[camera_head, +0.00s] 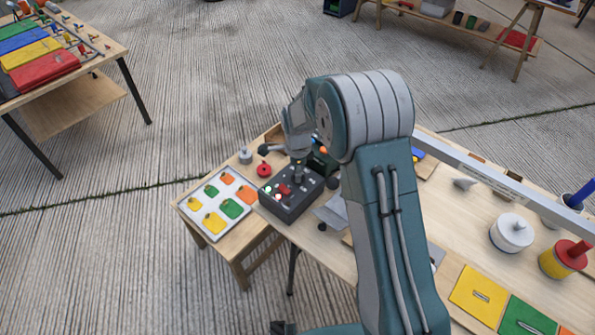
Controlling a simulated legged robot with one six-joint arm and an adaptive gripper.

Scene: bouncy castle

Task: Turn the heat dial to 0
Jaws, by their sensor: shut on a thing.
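A dark control box (307,203) stands on the near left part of the wooden workbench. Its top carries a red knob (285,188) and small lights on the left side. My gripper (299,175) points down at the back part of the box top. It is shut on a dial there, which I take to be the heat dial. The gripper and wrist hide most of that dial. Its markings and pointer are too small to read from here.
A white tray (218,203) of coloured pieces lies left of the box. A red knobbed piece (264,170) and a grey one (245,156) stand behind it. My arm covers the bench middle. White (512,233) and yellow-red (563,262) canisters stand at right.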

